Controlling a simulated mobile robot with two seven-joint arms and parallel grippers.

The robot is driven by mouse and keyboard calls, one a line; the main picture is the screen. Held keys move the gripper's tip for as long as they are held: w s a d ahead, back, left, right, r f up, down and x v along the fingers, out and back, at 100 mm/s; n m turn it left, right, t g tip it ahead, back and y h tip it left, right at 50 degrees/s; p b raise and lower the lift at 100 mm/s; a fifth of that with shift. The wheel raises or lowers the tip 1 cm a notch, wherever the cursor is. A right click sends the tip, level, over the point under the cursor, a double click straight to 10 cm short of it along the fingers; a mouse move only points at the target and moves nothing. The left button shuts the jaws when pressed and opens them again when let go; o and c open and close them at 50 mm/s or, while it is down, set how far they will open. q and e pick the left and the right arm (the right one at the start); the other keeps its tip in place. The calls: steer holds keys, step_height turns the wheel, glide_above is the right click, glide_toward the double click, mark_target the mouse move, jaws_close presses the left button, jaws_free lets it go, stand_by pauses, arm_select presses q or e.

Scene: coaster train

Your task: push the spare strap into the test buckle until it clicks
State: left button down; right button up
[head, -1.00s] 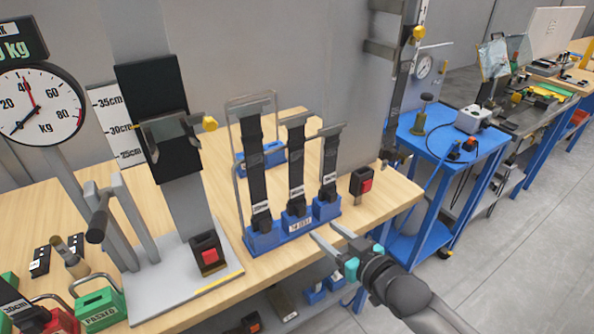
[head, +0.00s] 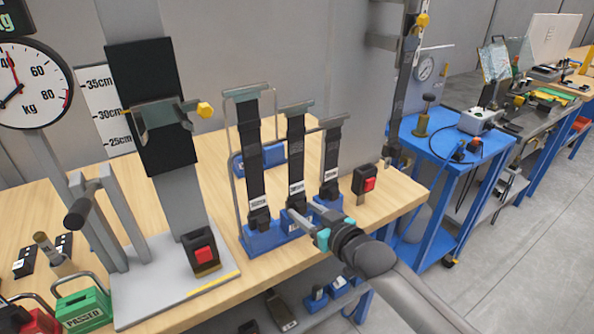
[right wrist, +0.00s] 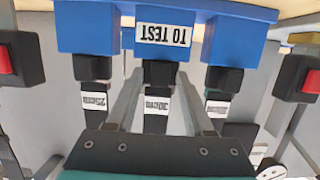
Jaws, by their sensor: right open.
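Three black straps hang on a blue rack labelled TO TEST (right wrist: 163,37): a long one (head: 250,155), a middle one (head: 296,150) and a short one (head: 332,160). I cannot tell which is the spare strap. One black buckle with a red button (head: 203,254) sits on the grey stand. Another red-button buckle (head: 366,182) stands right of the rack; I cannot tell which is the test buckle. My right gripper (head: 304,213) is open in front of the rack. In the right wrist view its fingers lie either side of the middle strap (right wrist: 157,103); contact is unclear. My left gripper is not in view.
A kg dial (head: 32,83) and a lever stand left of the rack. Green (head: 82,308) and red padlock-like blocks lie at the table's front left. A blue cart (head: 450,148) stands to the right. The tabletop (head: 400,190) near the right buckle is partly clear.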

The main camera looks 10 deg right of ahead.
steer(key=shift+p, duration=0.3)
steer(key=shift+c, duration=0.3)
jaws_close()
stand_by(0.4)
steer(key=shift+r, duration=0.25)
steer(key=shift+r+p, duration=2.75)
steer(key=shift+p, duration=0.25)
steer(key=shift+s, duration=0.1)
